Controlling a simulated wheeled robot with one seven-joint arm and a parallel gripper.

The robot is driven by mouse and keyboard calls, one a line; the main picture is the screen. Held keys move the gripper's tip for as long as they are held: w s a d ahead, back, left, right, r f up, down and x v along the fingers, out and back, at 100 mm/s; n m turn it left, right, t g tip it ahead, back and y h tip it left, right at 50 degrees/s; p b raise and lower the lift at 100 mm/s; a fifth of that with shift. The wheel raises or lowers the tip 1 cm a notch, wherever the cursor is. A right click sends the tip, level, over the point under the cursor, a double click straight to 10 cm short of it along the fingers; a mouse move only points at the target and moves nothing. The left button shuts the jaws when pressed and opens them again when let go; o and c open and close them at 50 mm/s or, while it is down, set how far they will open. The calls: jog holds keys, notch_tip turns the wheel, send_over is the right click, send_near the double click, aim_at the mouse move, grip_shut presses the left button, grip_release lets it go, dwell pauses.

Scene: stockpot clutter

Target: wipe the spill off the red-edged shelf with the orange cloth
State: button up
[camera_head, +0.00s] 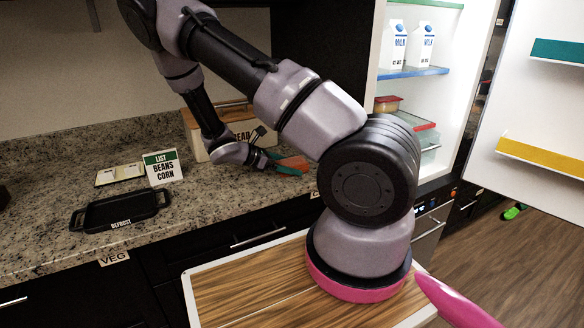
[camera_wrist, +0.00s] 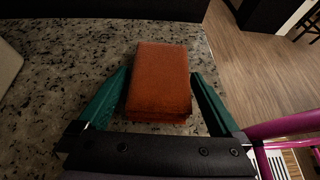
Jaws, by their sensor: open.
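The orange cloth is a folded block on the granite counter, seen in the head view (camera_head: 293,162) and the wrist view (camera_wrist: 158,85). My gripper (camera_wrist: 160,74) is open, with one green finger on each side of the cloth. I cannot tell whether the fingers touch it. In the head view my gripper (camera_head: 277,160) is low over the counter and partly covers the cloth. The red-edged shelf (camera_head: 424,127) is inside the lit, open fridge, below the blue-edged shelf. My arm hides part of that shelf, and I cannot make out the spill.
The fridge door (camera_head: 540,110) stands open at right. Milk cartons (camera_head: 395,45) stand on the blue-edged shelf, and a lidded container (camera_head: 387,104) is below. A bread box (camera_head: 200,137) stands behind my gripper. A list card (camera_head: 163,168) and black defrost tray (camera_head: 120,211) are left.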

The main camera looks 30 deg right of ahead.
aim_at(289, 163)
jog(key=shift+d, duration=0.1)
jog(key=c, duration=1.1)
jog(key=shift+r, duration=3)
jog(key=shift+s, duration=0.1)
